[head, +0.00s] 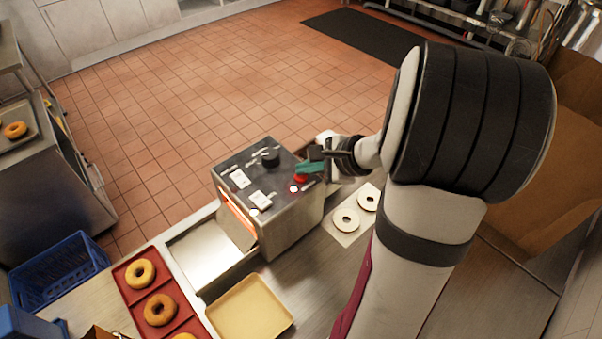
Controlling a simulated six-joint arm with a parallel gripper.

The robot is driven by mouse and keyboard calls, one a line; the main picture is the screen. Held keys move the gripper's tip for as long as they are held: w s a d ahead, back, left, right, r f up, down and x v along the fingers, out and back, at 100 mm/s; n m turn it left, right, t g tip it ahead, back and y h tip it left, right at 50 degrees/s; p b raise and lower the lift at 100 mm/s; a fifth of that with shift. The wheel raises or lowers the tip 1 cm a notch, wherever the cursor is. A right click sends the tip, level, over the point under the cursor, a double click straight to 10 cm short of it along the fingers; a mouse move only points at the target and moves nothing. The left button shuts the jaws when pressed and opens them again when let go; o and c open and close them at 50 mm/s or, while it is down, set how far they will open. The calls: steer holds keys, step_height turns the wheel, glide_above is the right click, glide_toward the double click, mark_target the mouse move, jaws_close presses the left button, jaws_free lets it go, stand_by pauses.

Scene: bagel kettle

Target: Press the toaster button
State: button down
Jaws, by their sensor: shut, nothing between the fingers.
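The toaster (290,222) is a boxy metal machine with a dark top panel, standing on the steel counter. A red button (300,179) sits at the panel's right edge, with a small light-coloured round spot beside it. A black knob (270,158) and white labels are also on the panel.
Two bagel halves lie on a pale sheet (341,235) right of the toaster. A metal chute is at its left. A tan tray (250,309) and a red tray with bagels (136,299) are in front. A blue crate (62,273) stands far left.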

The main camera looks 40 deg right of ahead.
mark_target(306, 177)
steer(key=shift+r, duration=0.35)
